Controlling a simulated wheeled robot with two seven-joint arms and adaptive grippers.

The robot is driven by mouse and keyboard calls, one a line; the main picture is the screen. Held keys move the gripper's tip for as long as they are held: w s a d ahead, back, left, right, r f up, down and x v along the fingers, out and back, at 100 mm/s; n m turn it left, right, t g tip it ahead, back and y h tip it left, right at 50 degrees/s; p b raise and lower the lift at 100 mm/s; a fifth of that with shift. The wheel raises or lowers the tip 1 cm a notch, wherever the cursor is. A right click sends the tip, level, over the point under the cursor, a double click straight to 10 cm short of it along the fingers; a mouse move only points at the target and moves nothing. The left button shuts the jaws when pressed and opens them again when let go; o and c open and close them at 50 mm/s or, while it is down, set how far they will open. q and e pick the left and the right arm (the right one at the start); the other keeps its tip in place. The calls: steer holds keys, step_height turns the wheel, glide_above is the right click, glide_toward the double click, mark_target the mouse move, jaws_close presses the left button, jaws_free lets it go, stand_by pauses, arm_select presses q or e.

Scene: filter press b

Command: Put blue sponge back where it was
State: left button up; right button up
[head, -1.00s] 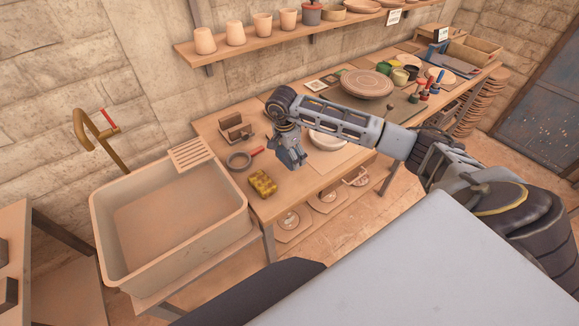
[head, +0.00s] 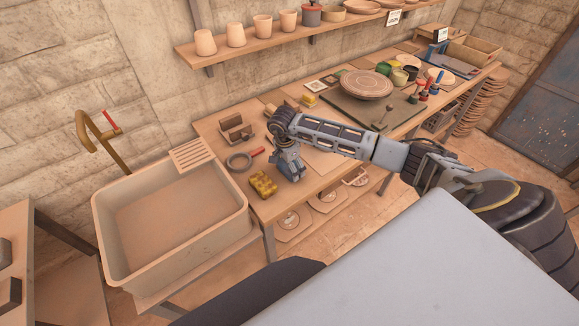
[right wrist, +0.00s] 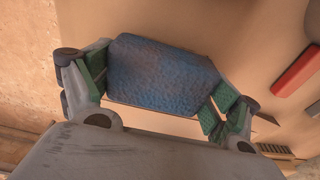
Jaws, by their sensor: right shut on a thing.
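The blue sponge (right wrist: 160,72) fills the space between the green-padded fingers of my right gripper (right wrist: 160,95) in the right wrist view. The gripper is shut on it. In the head view my right gripper (head: 289,172) points down low over the front of the wooden workbench (head: 225,130), just right of a yellow sponge (head: 263,184). The blue sponge is hidden there by the gripper. I cannot tell whether it touches the bench top. My left gripper is not in view.
A sink basin (head: 170,215) stands to the left. A grey ring-shaped item (head: 238,162), a red-handled item (head: 257,152) and a small wooden holder (head: 235,130) are behind and left of the gripper. A round wheel (head: 364,85) sits farther right.

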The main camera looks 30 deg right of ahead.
mark_target(286, 166)
steer(key=shift+f, duration=0.2)
steer(key=shift+f, duration=0.15)
steer(key=o, duration=0.7)
steer(key=shift+r, duration=0.2)
steer(key=shift+r, duration=0.35)
steer(key=r, duration=0.3)
steer(key=a+r+b, duration=0.1)
steer(key=r, duration=0.3)
steer(key=r+b, duration=0.1)
steer(key=r, duration=0.3)
steer(key=shift+a, duration=0.2)
